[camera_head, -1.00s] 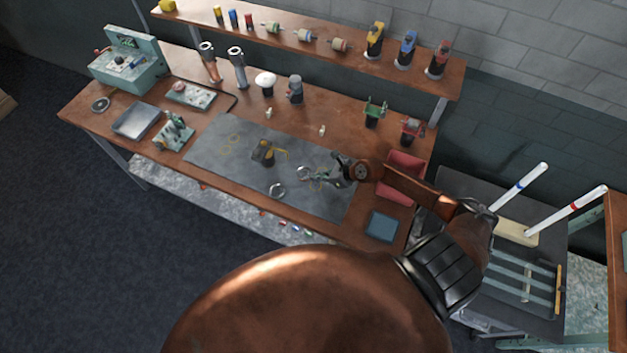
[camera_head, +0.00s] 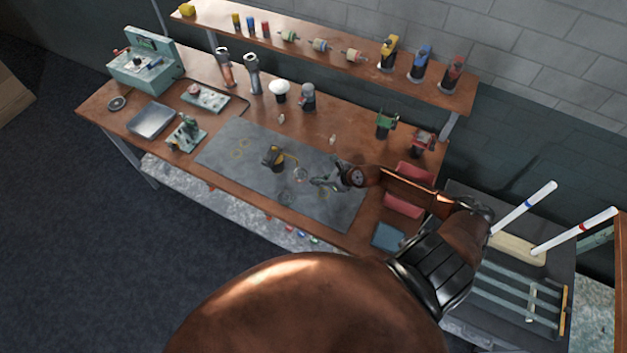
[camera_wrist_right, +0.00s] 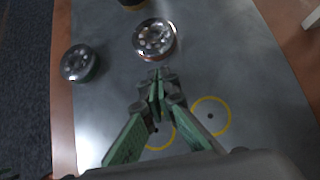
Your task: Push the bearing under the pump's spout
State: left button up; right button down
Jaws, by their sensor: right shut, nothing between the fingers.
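The pump (camera_head: 272,156) stands on the grey mat (camera_head: 230,143), dark-bodied with a yellow spout (camera_head: 290,155) reaching right. A round silver bearing (camera_head: 300,174) lies just below and right of the spout's end. It also shows in the wrist view (camera_wrist_right: 154,38), just ahead of my fingertips; I cannot tell whether they touch. A second silver bearing (camera_head: 286,198) lies nearer the mat's front edge, and in the wrist view to the left (camera_wrist_right: 78,63). My right gripper (camera_head: 316,182) is shut and empty, low over the mat, right of the first bearing. My left gripper is not in view.
Yellow rings (camera_wrist_right: 210,115) mark the mat beside my right fingers. Red blocks (camera_head: 403,205) and a blue-grey pad (camera_head: 388,236) lie at the right. A green device (camera_head: 187,134) and a metal tray (camera_head: 151,120) stand left. The mat's left part is clear.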

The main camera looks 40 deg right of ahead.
jog(key=shift+s+d+f, duration=0.1)
jog(key=shift+s+d, duration=0.15)
jog(key=shift+s, duration=0.25)
jog(key=shift+s+d+f, duration=0.1)
jog(key=shift+s+d, duration=0.15)
jog(key=shift+s, duration=0.25)
jog(key=v, duration=0.6)
jog(key=shift+s+d+r+b, duration=0.1)
jog(key=shift+s+b, duration=0.05)
jog(key=shift+b, duration=0.2)
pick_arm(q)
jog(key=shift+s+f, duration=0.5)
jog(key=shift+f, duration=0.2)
pick_arm(e)
jog(key=v, duration=0.4)
jog(key=shift+r, duration=0.15)
